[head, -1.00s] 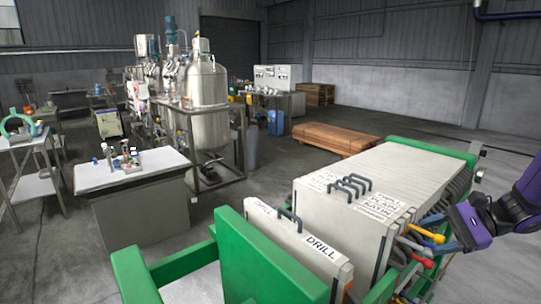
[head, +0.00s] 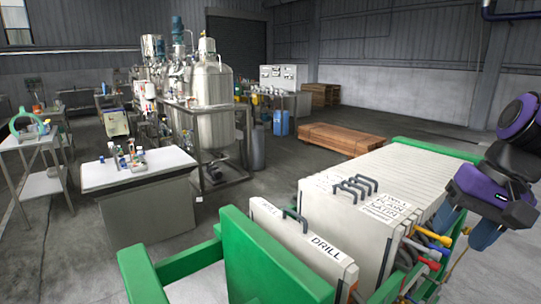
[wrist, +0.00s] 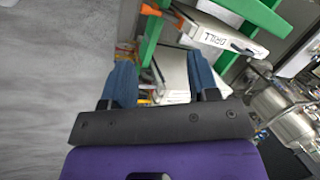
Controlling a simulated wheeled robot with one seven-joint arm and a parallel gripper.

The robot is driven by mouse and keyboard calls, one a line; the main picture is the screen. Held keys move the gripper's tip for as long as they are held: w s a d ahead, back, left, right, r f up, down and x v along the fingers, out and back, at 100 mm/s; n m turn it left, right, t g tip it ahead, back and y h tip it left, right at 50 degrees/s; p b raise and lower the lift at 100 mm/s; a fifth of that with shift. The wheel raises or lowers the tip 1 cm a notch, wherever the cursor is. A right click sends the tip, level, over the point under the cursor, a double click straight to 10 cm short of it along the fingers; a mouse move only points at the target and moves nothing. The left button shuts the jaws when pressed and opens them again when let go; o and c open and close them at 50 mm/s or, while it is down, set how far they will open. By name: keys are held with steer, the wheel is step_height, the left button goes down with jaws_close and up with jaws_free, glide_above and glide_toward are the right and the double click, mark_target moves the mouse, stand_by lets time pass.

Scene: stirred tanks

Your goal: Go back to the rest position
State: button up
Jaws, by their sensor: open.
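My gripper (head: 468,226) is at the right edge of the head view, purple with blue fingers, raised beside the right side of the green-framed rack. In the wrist view its two blue fingers (wrist: 163,84) stand apart with nothing between them. The rack (head: 272,262) holds a row of upright white panels (head: 340,205) with dark handles.
A steel tank (head: 214,100) stands in a frame at the back left. A table (head: 140,175) with small bottles stands at the left. A wooden crate (head: 340,139) lies beyond the rack. Grey floor (wrist: 55,70) is clear on the left of the wrist view.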

steer(key=s+r+n+t+h, duration=0.3)
steer(key=s+r+n+t, duration=0.1)
steer(key=s+r, duration=0.2)
steer(key=shift+d, duration=0.15)
steer(key=shift+c, duration=0.3)
stand_by(0.7)
